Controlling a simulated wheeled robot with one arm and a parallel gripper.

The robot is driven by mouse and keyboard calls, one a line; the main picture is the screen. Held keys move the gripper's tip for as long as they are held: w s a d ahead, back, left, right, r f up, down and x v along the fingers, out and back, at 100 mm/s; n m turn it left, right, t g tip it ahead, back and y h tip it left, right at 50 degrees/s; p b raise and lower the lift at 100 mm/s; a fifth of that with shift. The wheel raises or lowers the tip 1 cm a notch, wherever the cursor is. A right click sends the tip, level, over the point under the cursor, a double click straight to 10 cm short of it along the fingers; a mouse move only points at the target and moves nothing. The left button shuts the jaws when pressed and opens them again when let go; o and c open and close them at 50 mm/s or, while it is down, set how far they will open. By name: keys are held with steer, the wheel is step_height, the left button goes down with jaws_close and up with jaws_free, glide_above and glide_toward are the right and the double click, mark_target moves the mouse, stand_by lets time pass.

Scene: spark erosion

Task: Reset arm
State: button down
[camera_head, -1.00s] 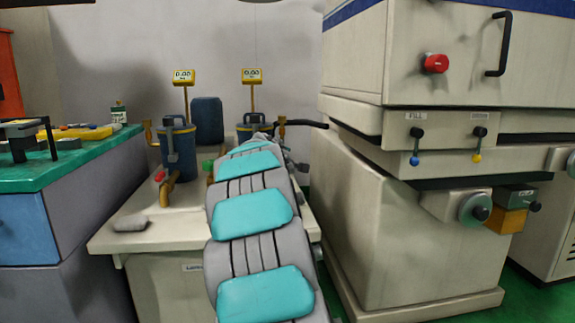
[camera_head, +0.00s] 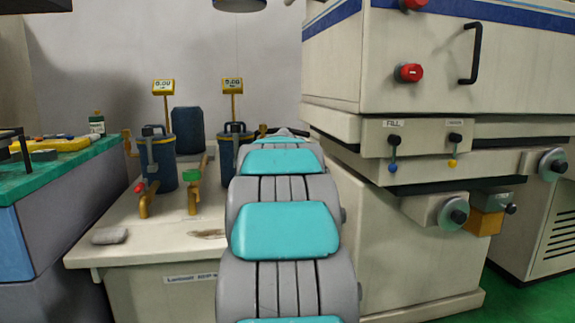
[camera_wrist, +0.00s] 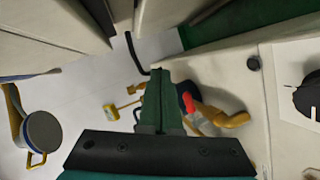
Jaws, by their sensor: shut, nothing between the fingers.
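My arm, grey with teal pads, stretches from the bottom middle of the head view towards the back of the low table. Its far end hides the gripper in that view. In the wrist view my gripper (camera_wrist: 160,128) shows as two dark green fingers close together, with nothing between them. Beyond the fingers are a brass tap with a red knob (camera_wrist: 188,102) and a yellow display (camera_wrist: 111,112).
A low cream table (camera_head: 130,238) carries two blue canisters (camera_head: 160,160) with brass taps and yellow displays (camera_head: 163,86). A large cream machine (camera_head: 400,240) with levers and knobs stands close on the right. A green-topped bench (camera_head: 60,170) is on the left.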

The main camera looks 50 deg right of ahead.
stand_by(0.3)
